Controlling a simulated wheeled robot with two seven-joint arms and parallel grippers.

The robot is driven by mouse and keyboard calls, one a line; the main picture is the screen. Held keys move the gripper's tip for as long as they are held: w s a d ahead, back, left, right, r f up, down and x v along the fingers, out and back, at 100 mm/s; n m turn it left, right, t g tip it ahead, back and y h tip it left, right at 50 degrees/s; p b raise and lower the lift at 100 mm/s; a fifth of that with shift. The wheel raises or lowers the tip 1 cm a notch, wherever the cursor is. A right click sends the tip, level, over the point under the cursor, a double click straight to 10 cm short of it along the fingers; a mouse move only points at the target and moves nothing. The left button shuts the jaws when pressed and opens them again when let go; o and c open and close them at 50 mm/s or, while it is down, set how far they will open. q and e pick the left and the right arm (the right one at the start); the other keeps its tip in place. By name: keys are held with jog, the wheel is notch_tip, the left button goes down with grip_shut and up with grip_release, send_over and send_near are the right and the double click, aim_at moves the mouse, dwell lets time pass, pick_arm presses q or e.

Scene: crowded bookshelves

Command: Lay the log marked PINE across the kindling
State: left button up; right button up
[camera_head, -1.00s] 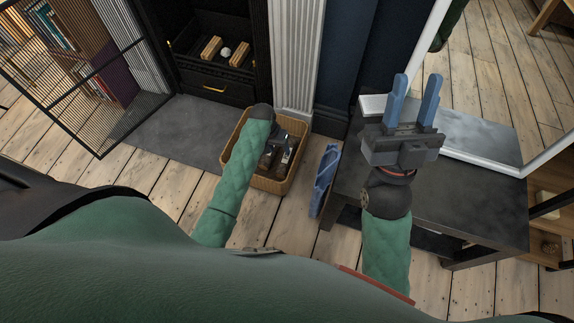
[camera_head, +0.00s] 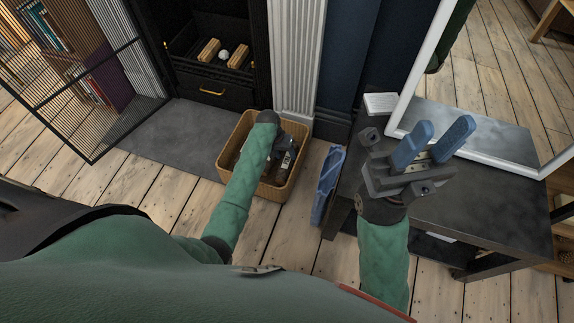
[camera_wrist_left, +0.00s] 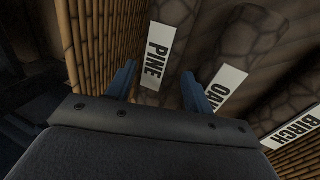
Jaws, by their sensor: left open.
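The log marked PINE (camera_wrist_left: 160,45) lies in the wicker basket (camera_head: 230,143), its white label showing between my left fingers in the left wrist view. My left gripper (camera_wrist_left: 158,70) is open over it, inside the basket; I cannot tell whether the fingers touch the log. In the head view, my left arm hides much of the basket. Two light wooden sticks, seemingly the kindling (camera_head: 209,50), lie in the black fireplace with a white ball between them. My right gripper (camera_head: 431,143) is open and empty above the dark table.
Logs marked with a partly hidden OAK label (camera_wrist_left: 222,85) and BIRCH (camera_wrist_left: 292,128) lie beside PINE. A mesh screen (camera_head: 85,90) stands open left of the fireplace. A blue object (camera_head: 327,184) stands between basket and dark table (camera_head: 470,220). A white-framed mirror (camera_head: 490,157) is at right.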

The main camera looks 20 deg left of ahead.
pick_arm(q)
jog(key=b+x, duration=0.1)
jog(key=x, duration=0.2)
jog(key=shift+r, duration=0.15)
jog(key=c, duration=0.8)
